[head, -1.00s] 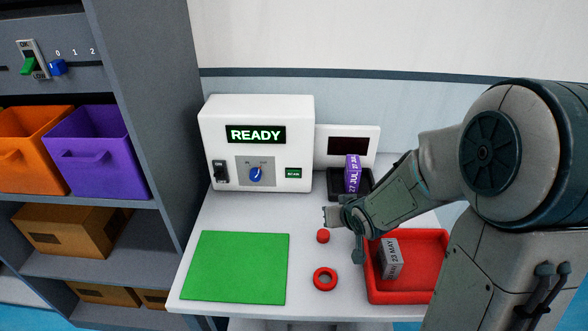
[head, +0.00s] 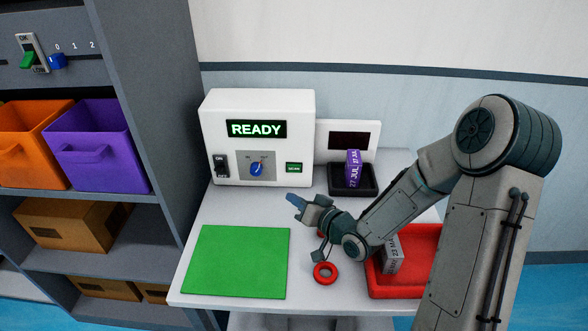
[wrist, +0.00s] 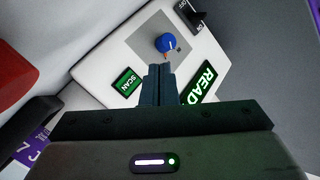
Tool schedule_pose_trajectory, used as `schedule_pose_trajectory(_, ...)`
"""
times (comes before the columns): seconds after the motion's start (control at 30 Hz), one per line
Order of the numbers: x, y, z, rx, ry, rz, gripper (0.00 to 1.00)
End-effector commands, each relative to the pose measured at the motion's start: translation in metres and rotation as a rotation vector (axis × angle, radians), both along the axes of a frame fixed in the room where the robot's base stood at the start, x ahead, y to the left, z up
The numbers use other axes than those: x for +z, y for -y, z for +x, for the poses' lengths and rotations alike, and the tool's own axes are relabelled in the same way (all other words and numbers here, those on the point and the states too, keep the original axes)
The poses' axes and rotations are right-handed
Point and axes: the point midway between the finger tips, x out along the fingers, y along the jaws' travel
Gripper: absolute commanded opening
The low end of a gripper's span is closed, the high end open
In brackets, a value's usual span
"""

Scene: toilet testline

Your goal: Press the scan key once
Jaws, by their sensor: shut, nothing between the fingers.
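The green scan key (head: 294,168) is on the lower right of the white machine's front (head: 228,148), below a display (head: 257,129) that reads READY. The key also shows in the wrist view (wrist: 126,82), labelled SCAN, left of my fingers. My gripper (head: 292,198) is shut and empty. In the head view it is in front of the machine, a little below the scan key and apart from it. In the wrist view the closed fingertips (wrist: 159,68) overlap the machine's face, just below the blue knob (wrist: 166,43). The knob also shows in the head view (head: 257,169).
A black rocker switch (head: 220,165) is left of the knob. A purple date block (head: 353,170) sits in a black tray (head: 365,188) on the right. A green mat (head: 235,262), red ring (head: 325,273) and red tray (head: 385,290) with a grey block (head: 392,255) are on the table.

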Motion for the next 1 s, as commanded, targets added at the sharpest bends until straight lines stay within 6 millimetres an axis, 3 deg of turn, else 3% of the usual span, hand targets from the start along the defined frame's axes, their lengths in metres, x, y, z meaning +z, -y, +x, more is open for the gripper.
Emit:
schedule_pose_trajectory(0.37,0.000,0.000,0.009,-0.001,0.000,-0.003,0.00)
schedule_pose_trajectory(0.8,0.000,0.000,0.068,0.000,0.000,-0.002,0.00)
schedule_pose_trajectory(1.0,0.000,0.000,0.084,0.001,0.000,-0.003,0.00)
